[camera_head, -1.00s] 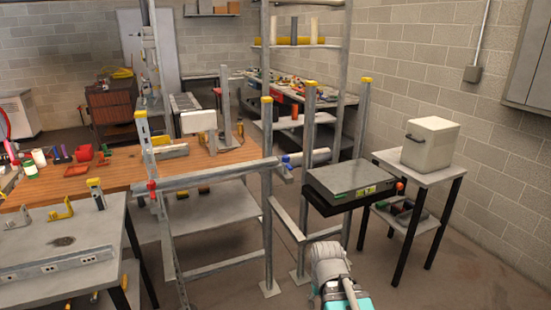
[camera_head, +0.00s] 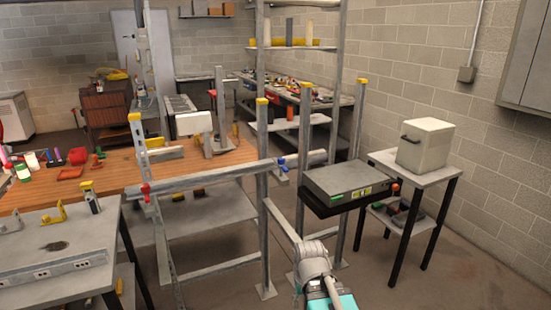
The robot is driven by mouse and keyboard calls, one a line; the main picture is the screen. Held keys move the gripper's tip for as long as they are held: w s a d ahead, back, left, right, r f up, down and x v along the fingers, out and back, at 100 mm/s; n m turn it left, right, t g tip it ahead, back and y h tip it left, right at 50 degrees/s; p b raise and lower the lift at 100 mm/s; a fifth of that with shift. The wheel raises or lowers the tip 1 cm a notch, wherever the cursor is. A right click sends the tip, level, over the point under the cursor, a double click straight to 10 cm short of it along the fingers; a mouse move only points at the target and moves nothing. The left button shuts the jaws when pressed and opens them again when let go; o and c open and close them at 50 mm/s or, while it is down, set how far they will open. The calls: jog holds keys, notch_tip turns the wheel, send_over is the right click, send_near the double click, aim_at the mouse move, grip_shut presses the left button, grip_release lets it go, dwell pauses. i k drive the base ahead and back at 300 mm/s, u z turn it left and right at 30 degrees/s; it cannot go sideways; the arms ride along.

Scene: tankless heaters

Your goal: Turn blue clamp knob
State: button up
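A small blue clamp knob (camera_head: 282,162) sits at the right end of a long grey horizontal beam (camera_head: 215,178), close to a grey upright post. A red knob (camera_head: 146,189) sits near the beam's left end. Part of my arm, grey with a teal cap, shows at the bottom centre, below and in front of the blue knob. My gripper's fingers cannot be made out in the view.
Grey upright posts with yellow caps (camera_head: 304,83) stand around the beam. A wooden workbench (camera_head: 120,172) is behind left. Some floor is open at front right.

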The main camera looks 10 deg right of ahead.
aim_at(281, 161)
jog(key=i, duration=0.95)
jog(key=z, duration=0.05)
